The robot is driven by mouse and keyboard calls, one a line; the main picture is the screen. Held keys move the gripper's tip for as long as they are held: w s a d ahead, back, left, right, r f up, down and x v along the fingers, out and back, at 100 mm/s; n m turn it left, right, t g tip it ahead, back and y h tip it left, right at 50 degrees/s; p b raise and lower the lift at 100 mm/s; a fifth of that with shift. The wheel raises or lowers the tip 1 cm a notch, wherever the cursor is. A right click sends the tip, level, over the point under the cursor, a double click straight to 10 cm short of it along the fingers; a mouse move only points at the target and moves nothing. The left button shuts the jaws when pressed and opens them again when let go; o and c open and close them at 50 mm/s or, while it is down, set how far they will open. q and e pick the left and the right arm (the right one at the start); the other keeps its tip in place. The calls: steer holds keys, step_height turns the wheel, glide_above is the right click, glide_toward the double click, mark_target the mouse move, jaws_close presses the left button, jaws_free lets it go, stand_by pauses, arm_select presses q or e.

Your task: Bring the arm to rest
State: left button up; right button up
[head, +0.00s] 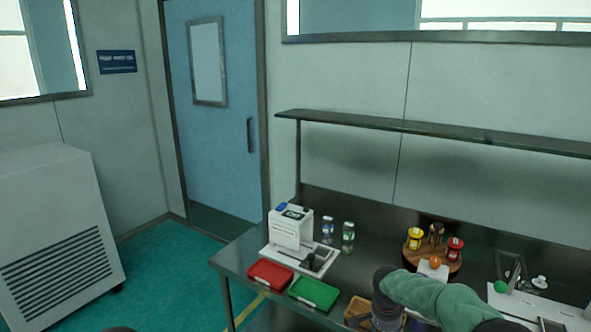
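One of my arms, with a green sleeve and dark grey joints, reaches in from the bottom right over the front of the table (240,262). It appears to be my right arm. Its dark end (388,312) points down at the bottom edge, beside a small tan wooden container (357,306). The fingertips cannot be made out, and I cannot tell whether they hold anything. My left gripper is not in view. A dark sliver at the bottom left edge is too small to identify.
A white machine (291,228) stands on the table's left, behind a red tray (270,274) and green tray (313,293). Two small bottles (348,236) stand beside it. A round wooden rack (413,256) holds yellow and red containers. A shelf (420,128) runs above.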

steer(key=s+a+f+n+y, duration=0.2)
steer(key=s+a+f, duration=0.2)
steer(key=f, duration=0.3)
steer(key=s+a+f+n+y, duration=0.1)
steer(key=s+a+f+n, duration=0.1)
steer(key=s+a+f, duration=0.3)
steer(key=s+a+f+n, duration=0.1)
steer(key=s+f, duration=0.3)
steer(key=s, duration=0.4)
steer(key=s+a+f+n+y+p, duration=0.1)
steer(key=s+a+f, duration=0.2)
steer(key=s, duration=0.4)
steer(key=s+a+f+n+y+p, duration=0.1)
steer(key=s+a+f, duration=0.2)
steer(key=s, duration=0.5)
steer(key=shift+s+f+n+g, duration=0.3)
steer(key=shift+s+f, duration=0.05)
steer(key=shift+f, duration=0.45)
